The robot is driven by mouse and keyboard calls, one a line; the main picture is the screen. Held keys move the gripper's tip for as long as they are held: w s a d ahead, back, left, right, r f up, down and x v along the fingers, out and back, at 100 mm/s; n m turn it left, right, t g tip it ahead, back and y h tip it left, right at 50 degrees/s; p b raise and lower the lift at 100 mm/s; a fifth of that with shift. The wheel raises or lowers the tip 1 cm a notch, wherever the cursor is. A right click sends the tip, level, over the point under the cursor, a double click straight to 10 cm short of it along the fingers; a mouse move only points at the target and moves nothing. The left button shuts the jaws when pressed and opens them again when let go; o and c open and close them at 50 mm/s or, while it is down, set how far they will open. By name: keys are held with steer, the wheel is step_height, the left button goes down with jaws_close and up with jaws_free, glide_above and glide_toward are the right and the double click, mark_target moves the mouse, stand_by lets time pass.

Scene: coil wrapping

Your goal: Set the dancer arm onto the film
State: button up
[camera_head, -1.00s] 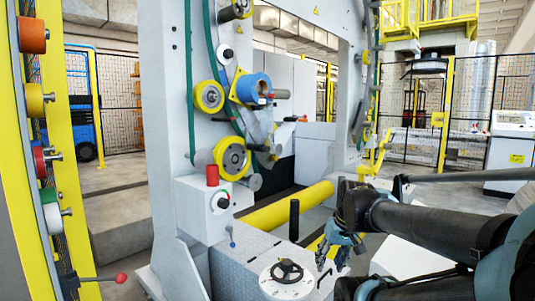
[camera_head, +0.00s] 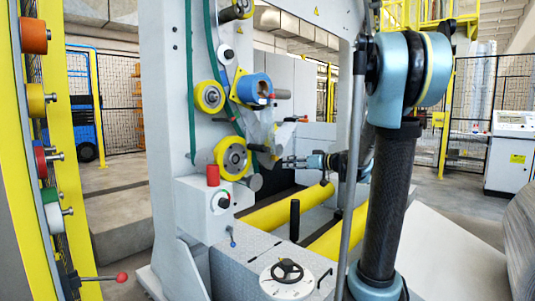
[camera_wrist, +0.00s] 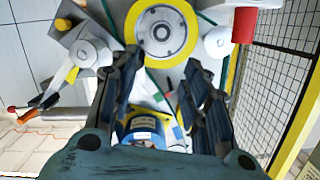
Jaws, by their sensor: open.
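The film (camera_head: 261,128) is a translucent strip running down from the blue roll (camera_head: 254,88) on the white frame. A short lever with a dark and red handle (camera_head: 300,119) sticks out right of the film; I take it for the dancer arm, but cannot be sure. A similar handle shows at the left of the wrist view (camera_wrist: 40,101). My gripper (camera_head: 287,162) is open and empty, below this lever and right of the large yellow-rimmed roller (camera_head: 232,157). In the wrist view its fingers (camera_wrist: 160,75) are spread, with the yellow-rimmed roller (camera_wrist: 161,33) beyond and the blue roll (camera_wrist: 143,132) between them.
A red cylinder (camera_head: 212,175) stands on the white control box below the rollers. A black post (camera_head: 294,220) and a handwheel (camera_head: 287,271) rise from the grey base. Yellow beams (camera_head: 285,208) run behind. Fence mesh (camera_wrist: 280,85) shows at right in the wrist view.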

steer(key=t+y, duration=0.1)
steer(key=t, duration=0.1)
glide_toward(269, 150)
steer(key=x, duration=1.1)
steer(key=shift+w+a, duration=0.15)
steer(key=shift+a, duration=0.1)
steer(key=shift+c, duration=0.3)
